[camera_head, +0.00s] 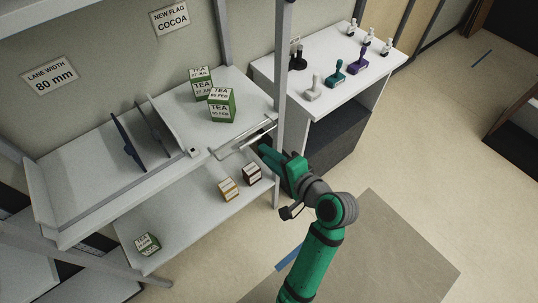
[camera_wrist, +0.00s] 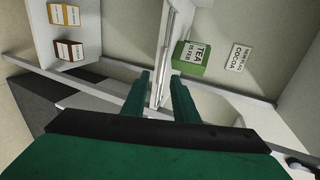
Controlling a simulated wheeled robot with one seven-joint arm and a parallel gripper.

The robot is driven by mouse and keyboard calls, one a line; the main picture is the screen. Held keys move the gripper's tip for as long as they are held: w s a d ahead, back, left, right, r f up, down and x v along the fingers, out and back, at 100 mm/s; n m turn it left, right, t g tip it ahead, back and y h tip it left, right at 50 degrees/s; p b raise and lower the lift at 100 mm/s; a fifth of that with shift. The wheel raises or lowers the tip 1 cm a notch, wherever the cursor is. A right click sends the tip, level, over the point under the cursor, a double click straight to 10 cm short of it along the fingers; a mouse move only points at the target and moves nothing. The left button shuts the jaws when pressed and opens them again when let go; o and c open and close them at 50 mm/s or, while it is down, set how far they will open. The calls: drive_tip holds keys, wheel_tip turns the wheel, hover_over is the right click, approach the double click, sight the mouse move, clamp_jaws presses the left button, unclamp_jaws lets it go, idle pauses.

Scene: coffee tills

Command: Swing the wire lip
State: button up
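The wire lip (camera_head: 236,147) is a thin grey wire frame at the front edge of the upper shelf, near its right end beside the post. My gripper (camera_head: 262,143) is at the right end of the lip, partly hiding it. In the wrist view my gripper (camera_wrist: 160,95) has its two green fingers apart, one on each side of a thin pale bar (camera_wrist: 161,72) that looks like the lip. I see a gap beside the bar and cannot tell whether a finger touches it.
Green tea boxes (camera_head: 221,105) stand on the upper shelf behind the lip. A grey post (camera_head: 281,90) rises close to my gripper. A white table (camera_head: 325,95) with stamps stands to the right.

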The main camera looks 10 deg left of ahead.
sight(251, 143)
drive_tip(key=x, duration=0.7)
drive_tip(key=shift+w+a, duration=0.2)
drive_tip(key=shift+a, duration=0.2)
drive_tip(key=shift+w+a, duration=0.1)
drive_tip(key=shift+c, duration=1.3)
clamp_jaws()
